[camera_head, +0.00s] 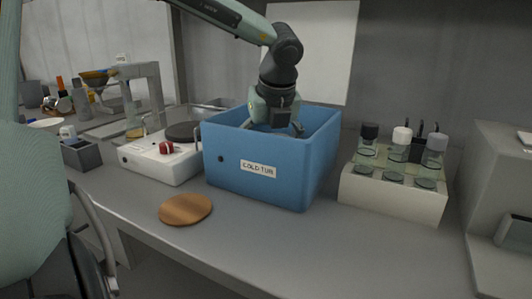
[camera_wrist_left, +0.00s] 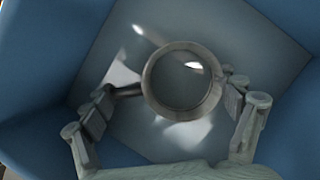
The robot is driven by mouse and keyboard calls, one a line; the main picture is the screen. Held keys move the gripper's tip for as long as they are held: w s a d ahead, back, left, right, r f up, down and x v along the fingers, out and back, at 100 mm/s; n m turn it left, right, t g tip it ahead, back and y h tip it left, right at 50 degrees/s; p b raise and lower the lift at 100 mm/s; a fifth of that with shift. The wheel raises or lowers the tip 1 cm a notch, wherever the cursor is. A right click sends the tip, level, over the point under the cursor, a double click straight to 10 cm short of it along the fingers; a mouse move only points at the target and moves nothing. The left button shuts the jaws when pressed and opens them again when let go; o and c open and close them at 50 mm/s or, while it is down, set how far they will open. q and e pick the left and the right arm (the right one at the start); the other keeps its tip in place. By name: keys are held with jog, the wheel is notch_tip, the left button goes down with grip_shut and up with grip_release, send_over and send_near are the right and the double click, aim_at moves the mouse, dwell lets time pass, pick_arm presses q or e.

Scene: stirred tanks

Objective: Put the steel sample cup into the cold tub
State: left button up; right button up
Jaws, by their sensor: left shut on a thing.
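The blue cold tub (camera_head: 232,168), with a white "COLD TUB" label, stands on the bench in the middle of the head view. My left gripper (camera_head: 273,128) reaches down into it from above, its fingers partly below the front rim. In the left wrist view, the round steel sample cup (camera_wrist_left: 182,82) is between the fingers of the left gripper (camera_wrist_left: 168,98), which is shut on it. Its short handle points left. The tub's grey floor (camera_wrist_left: 235,45) and blue walls surround it; whether the cup touches the floor I cannot tell. The tub wall hides the cup in the head view.
A white rack (camera_head: 392,190) with capped bottles stands right of the tub. A white stirrer with a dark plate (camera_head: 160,155) stands close to its left. A round wooden coaster (camera_head: 186,209) lies in front. The bench front right of the coaster is clear.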

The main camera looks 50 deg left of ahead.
pick_arm(q)
jog(key=o, duration=1.2)
jog(key=shift+r, duration=0.15)
jog(key=shift+d+r, duration=0.1)
jog(key=shift+r, duration=0.25)
jog(key=v, duration=1.1)
pick_arm(e)
jog(key=shift+w+r, duration=0.15)
jog(key=shift+r, duration=0.3)
pick_arm(q)
jog(key=shift+d+r, duration=0.1)
